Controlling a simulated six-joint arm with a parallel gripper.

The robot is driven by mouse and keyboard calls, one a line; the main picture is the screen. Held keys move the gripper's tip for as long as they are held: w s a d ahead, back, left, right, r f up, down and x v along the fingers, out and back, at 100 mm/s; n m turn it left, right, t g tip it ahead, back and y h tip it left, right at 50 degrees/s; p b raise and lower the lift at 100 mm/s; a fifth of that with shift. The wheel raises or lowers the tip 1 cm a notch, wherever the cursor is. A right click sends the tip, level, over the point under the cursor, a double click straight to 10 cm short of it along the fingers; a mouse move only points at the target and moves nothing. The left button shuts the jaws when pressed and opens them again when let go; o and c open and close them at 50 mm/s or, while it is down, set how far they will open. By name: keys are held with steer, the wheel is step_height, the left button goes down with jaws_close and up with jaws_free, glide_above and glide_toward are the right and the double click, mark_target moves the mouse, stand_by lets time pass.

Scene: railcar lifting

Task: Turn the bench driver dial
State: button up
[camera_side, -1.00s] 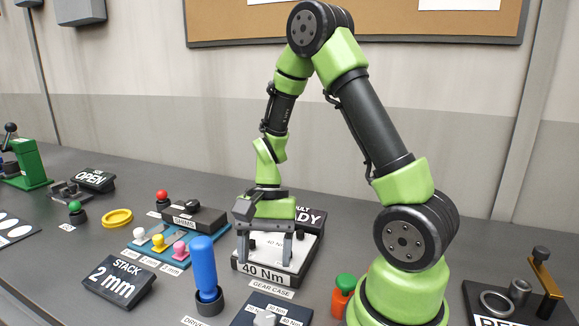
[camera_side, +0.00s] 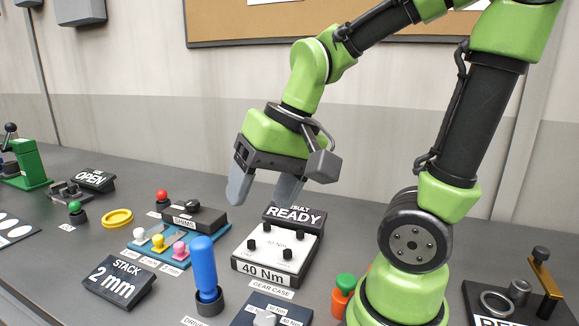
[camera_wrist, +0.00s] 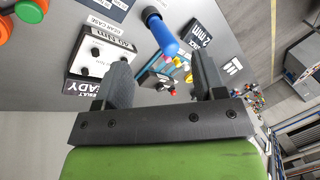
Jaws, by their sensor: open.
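The bench driver dial (camera_side: 265,319) is a grey knob on a dark plate (camera_side: 248,312) at the bottom edge of the side view, partly cut off; labels on the plate read 40 Nm. The blue-handled driver (camera_side: 205,262) stands upright in a dark holder to its left; it also shows in the wrist view (camera_wrist: 161,34). My gripper (camera_side: 262,197) is open and empty, tilted, in the air above and behind the gear case (camera_side: 276,250), well away from the dial. In the wrist view its two fingers (camera_wrist: 166,82) are spread apart.
A READY sign (camera_side: 294,217) stands behind the gear case. A STACK 2 mm sign (camera_side: 118,283) and a blue shim tray (camera_side: 165,254) with several coloured knobs lie left. An orange and green bottle-like object (camera_side: 343,295) stands beside my base. The bench front is partly clear.

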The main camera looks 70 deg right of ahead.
steer(key=s+a+r+n+t, duration=0.1)
steer(key=s+r+n+t, duration=0.2)
steer(key=s+r, duration=0.1)
steer(key=shift+s+a, duration=0.15)
steer(key=shift+a, duration=0.2)
stand_by(0.3)
